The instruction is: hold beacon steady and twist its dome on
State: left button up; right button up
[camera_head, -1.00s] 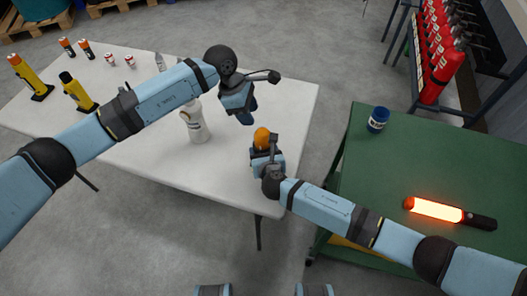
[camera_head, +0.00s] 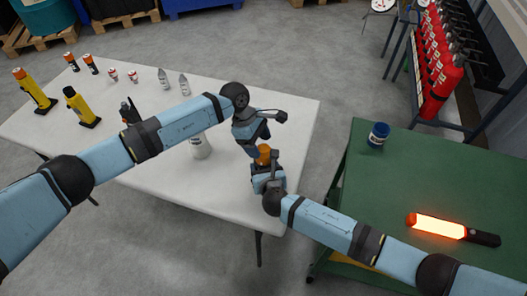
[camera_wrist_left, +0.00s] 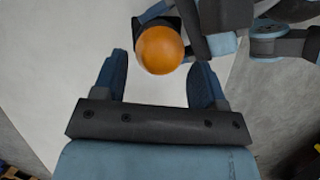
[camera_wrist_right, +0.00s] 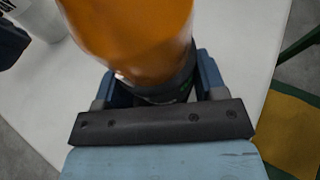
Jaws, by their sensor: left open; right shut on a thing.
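The beacon is upright at the table's right edge, with an orange dome (camera_head: 264,153) on top of a dark body (camera_wrist_right: 165,94). My right gripper (camera_head: 266,176) is shut on the dark body, below the dome. My left gripper (camera_head: 255,147) is open just above the dome. In the left wrist view the round orange dome (camera_wrist_left: 159,49) lies between and slightly beyond the two open fingertips; I cannot tell whether they touch it. The dome sits at the body's top in the right wrist view, but how tightly it is seated cannot be seen.
A white bottle (camera_head: 201,148) stands on the white table (camera_head: 150,170) beside my left forearm. Yellow torches (camera_head: 80,107) and small bottles (camera_head: 183,84) stand further back. The green bench (camera_head: 430,175) holds a blue jar (camera_head: 379,134) and a glowing baton (camera_head: 438,227).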

aim_at(260, 148)
pick_arm(q)
jog(key=shift+x, duration=2.05)
jog(key=c, duration=0.7)
jog(key=shift+o, duration=0.2)
jog(key=shift+n+t, duration=0.9)
jog(key=shift+n, duration=1.4)
jog(key=o, duration=0.7)
jog(key=shift+c, duration=0.2)
jog(key=shift+r, duration=0.1)
jog(key=shift+v, duration=3.9)
